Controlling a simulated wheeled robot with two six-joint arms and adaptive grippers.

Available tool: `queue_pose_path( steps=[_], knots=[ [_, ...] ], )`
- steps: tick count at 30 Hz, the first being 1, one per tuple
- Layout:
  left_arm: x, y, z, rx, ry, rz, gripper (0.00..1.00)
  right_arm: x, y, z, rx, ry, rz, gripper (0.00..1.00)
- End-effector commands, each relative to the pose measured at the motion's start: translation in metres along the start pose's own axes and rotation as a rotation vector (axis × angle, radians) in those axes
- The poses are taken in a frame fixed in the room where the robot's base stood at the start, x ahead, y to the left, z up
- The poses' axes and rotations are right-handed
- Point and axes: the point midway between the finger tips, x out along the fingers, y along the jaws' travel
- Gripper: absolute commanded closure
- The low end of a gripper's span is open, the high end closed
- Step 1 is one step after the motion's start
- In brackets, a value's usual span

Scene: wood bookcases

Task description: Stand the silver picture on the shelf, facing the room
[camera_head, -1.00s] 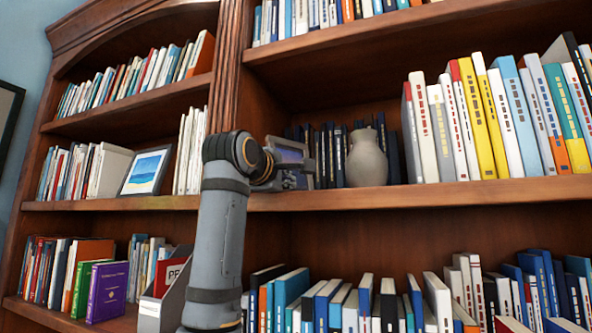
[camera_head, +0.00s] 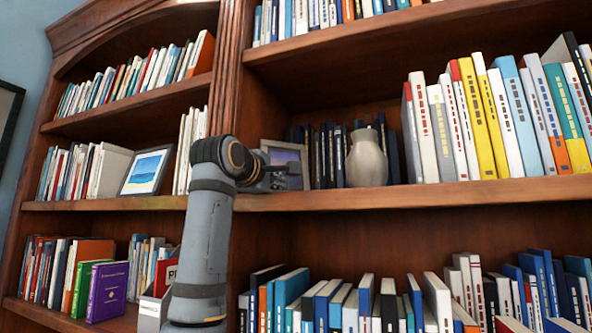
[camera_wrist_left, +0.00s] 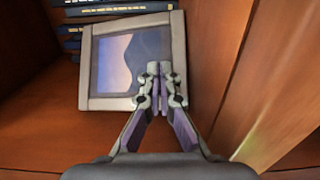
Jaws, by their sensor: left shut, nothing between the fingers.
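The silver picture (camera_head: 290,153) stands on the middle shelf (camera_head: 400,194), close to the upright post and left of the vase. Its image side faces out toward the room. In the wrist view its silver frame (camera_wrist_left: 104,103) and mountain image show, with dark books behind it. My left gripper (camera_head: 283,179) is in front of the picture's lower part; in the wrist view its closed fingertips (camera_wrist_left: 160,74) overlap the picture's right part. They hold nothing. I cannot tell whether they touch the frame. My right gripper is not in view.
A grey vase (camera_head: 366,160) stands just right of the picture, before dark books (camera_head: 328,150). The wooden post (camera_head: 226,75) is close on the left. Another framed picture (camera_head: 147,171) with a beach scene stands in the left bay. Many books fill the other shelves.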

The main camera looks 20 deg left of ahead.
Motion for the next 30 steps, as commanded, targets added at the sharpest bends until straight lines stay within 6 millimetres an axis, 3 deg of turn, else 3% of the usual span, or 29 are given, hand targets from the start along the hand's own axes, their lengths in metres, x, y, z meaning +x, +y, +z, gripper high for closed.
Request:
queue_pose_path(
  steps=[30],
  knots=[
    [0.008, 0.000, -0.029, 0.000, 0.001, 0.000, 1.00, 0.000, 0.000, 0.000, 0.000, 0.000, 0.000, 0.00]
  ],
)
